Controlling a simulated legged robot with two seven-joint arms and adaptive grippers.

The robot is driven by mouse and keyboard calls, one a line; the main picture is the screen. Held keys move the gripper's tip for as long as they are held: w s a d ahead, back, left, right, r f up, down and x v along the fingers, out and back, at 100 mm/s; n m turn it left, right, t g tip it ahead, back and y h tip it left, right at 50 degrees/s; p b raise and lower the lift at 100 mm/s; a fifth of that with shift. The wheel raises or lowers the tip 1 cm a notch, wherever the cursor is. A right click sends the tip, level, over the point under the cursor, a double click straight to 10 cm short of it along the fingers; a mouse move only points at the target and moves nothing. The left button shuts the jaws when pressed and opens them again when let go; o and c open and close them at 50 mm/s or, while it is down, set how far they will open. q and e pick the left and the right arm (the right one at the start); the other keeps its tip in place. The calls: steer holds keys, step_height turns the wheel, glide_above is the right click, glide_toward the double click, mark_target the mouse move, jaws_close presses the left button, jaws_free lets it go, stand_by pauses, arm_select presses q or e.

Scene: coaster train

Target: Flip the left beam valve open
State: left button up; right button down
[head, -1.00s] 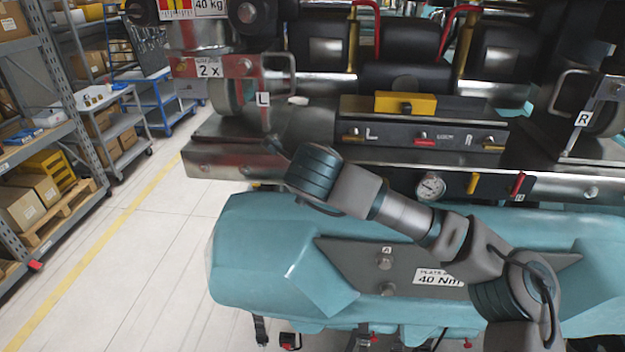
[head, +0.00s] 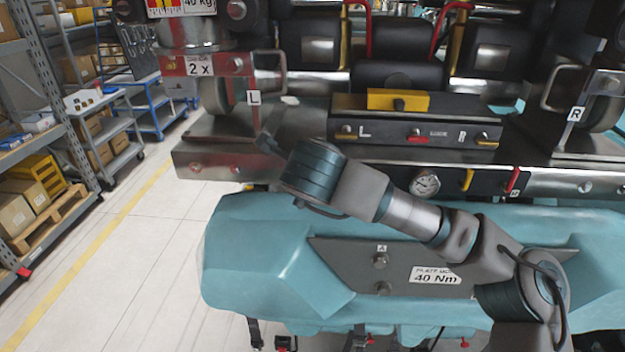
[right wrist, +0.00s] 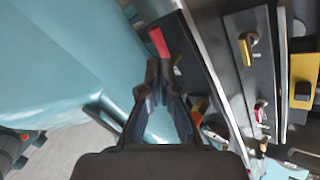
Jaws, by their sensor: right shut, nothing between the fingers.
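On the beam's front strip, right of a round gauge (head: 425,182), are a yellow lever (head: 467,180) and a red lever (head: 514,181). On the panel above, a yellow handle (head: 347,133) sits by the letter L. In the right wrist view my right gripper (right wrist: 158,72) is shut and empty. Contact cannot be told.
A teal padded body (head: 260,240) with a grey plate (head: 340,262) lies below the beam. The panel also has a red handle (head: 418,138), a right yellow handle (head: 485,140) and a yellow block (head: 398,100). Shelves (head: 40,130) stand left beyond open floor.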

steer(key=v, duration=0.8)
steer(key=shift+s+a+r, duration=0.25)
steer(key=shift+s+a, duration=0.1)
steer(key=shift+a, duration=0.25)
steer(key=shift+d, duration=0.2)
